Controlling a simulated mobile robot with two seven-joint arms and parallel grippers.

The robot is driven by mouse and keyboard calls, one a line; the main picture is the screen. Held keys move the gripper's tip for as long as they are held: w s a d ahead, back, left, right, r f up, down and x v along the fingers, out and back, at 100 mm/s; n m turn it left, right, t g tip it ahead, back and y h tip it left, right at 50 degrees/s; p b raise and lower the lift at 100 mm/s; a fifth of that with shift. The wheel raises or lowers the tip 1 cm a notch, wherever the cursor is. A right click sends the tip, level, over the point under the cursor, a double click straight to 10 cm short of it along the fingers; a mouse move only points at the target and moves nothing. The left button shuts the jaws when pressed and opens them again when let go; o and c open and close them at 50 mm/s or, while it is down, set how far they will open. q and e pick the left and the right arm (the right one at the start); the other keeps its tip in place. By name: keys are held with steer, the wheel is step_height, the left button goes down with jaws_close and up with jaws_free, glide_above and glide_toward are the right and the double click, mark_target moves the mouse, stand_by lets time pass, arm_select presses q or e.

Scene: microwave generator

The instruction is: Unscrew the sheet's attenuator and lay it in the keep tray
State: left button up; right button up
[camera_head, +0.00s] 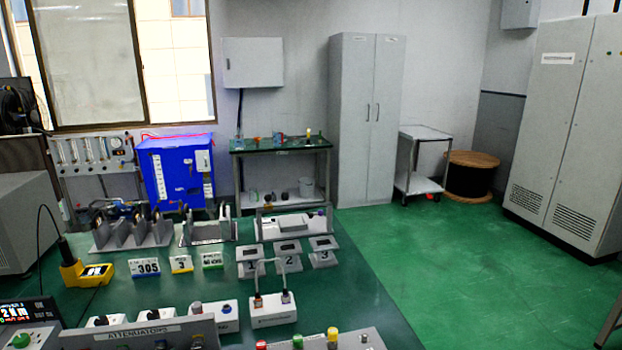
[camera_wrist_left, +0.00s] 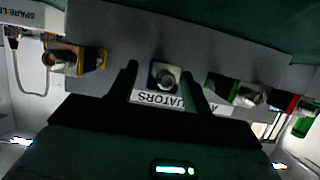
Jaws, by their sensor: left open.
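In the left wrist view, my left gripper (camera_wrist_left: 161,68) is open, with its dark fingers on either side of a round metal-ended attenuator (camera_wrist_left: 165,77) on a square base with some blue. I cannot tell whether the fingers touch it. A yellow-orange attenuator (camera_wrist_left: 75,59), a green one (camera_wrist_left: 245,92) and a red one (camera_wrist_left: 288,103) stand along the same grey rack. In the head view, the rack's "ATTENUATORS" label (camera_head: 141,334) shows at the bottom edge. I cannot pick out the keep tray with certainty. My right gripper is not in view.
A grey open tray-like holder (camera_head: 262,231) stands behind stands numbered 1, 2, 3 (camera_head: 289,261). A white box with a looped cable (camera_head: 272,312) is in front of them. The bench (camera_head: 356,292) is clear at right.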

arm_select(q)
steer(key=shift+w+a+f, duration=0.1)
steer(key=shift+w+f, duration=0.1)
steer(key=shift+w, duration=0.05)
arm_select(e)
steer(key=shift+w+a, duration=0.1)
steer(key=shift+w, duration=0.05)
arm_select(q)
steer(key=shift+s+r, duration=0.1)
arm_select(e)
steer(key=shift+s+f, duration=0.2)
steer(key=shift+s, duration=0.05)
arm_select(q)
steer(key=shift+p, duration=0.3)
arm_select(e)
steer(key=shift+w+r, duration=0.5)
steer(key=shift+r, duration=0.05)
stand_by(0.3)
